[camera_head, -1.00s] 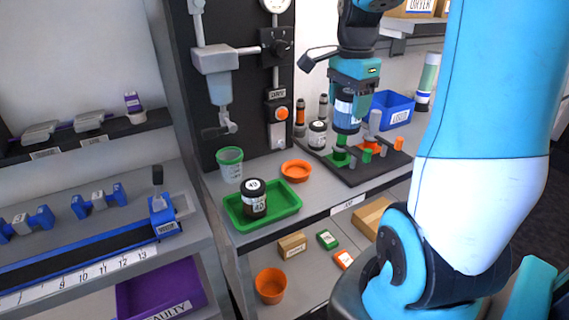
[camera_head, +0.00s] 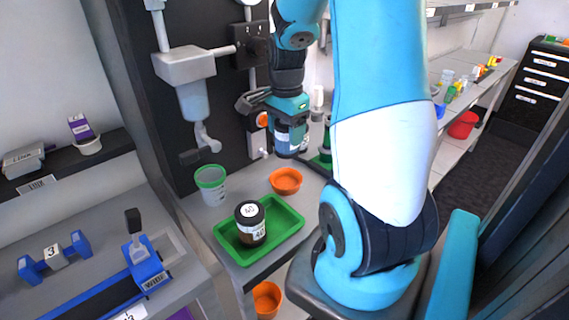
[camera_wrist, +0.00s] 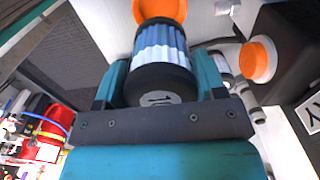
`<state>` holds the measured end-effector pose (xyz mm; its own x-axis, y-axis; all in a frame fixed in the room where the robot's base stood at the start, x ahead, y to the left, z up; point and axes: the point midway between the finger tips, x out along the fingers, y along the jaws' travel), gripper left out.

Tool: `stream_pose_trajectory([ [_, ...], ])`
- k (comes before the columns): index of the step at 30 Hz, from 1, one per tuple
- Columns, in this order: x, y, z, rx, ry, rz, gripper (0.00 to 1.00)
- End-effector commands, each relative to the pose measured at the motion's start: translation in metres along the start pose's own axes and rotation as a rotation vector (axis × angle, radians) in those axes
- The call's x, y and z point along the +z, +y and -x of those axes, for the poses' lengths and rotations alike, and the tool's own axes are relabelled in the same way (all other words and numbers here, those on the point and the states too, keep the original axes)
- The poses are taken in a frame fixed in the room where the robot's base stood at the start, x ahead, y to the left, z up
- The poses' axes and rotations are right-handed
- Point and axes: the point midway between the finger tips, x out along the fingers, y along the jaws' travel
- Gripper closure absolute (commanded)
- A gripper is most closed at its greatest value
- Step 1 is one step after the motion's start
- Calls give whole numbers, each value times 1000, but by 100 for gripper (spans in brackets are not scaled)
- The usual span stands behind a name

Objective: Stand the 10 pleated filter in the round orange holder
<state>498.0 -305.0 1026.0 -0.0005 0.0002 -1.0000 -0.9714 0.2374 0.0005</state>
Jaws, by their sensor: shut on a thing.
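The pleated filter (camera_wrist: 158,55) is blue and white with a black end cap, whose label is only partly readable. My gripper (camera_wrist: 160,88) is shut on it at the cap end. In the head view the filter (camera_head: 284,141) hangs roughly upright below my gripper (camera_head: 290,115), above the bench. The round orange holder (camera_head: 286,182) is a shallow dish on the bench, below the filter and apart from it. In the wrist view an orange ring (camera_wrist: 160,10), likely this holder, shows beyond the filter's far end, partly hidden by it.
A green-rimmed cup (camera_head: 211,184) stands to the left. The dark panel (camera_head: 180,100) with pipes and an orange button (camera_wrist: 258,60) rises behind. My arm hides the bench's right side.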

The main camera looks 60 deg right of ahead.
Motion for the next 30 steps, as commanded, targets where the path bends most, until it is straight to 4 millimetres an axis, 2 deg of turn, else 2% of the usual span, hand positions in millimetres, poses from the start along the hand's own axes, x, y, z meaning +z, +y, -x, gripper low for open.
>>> stream_pose_trajectory([
  [1,1,1,-16,7,-3,1,62],
  [6,2,0,-48,4,-2,3,62],
  [11,2,0,-60,1,0,4,62],
  [18,2,0,-92,2,-1,4,61],
  [20,2,0,-95,1,0,4,66],
  [25,2,0,-96,2,0,4,65],
  [26,2,0,-96,3,-1,3,31],
  [28,2,0,-96,3,-1,3,15],
  [29,2,0,-96,2,-1,3,10],
  [30,2,0,-96,2,-1,3,10],
])
